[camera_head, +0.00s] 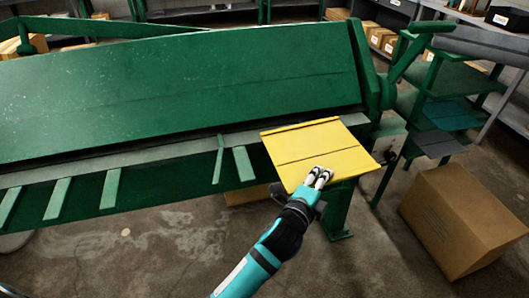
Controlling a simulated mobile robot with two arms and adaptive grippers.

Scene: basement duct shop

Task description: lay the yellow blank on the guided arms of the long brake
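The yellow blank (317,148) is a flat sheet with a raised strip along its far edge and a crease across it. It lies at the right end of the green long brake (180,85), its far edge by the grey bed edge and its near part reaching out over the front. Pale guided arms (111,188) stick out along the brake's front; any under the blank are hidden. My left gripper (319,178) is at the blank's near edge, its two pale fingertips close together over it. Whether they grip the sheet is unclear. My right gripper is not in view.
A cardboard box (462,220) stands on the floor at the right. A green shelf stand (445,115) is behind it, beside the brake's end. A green leg (338,210) stands below the blank. The concrete floor (160,250) at the front left is mostly clear.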

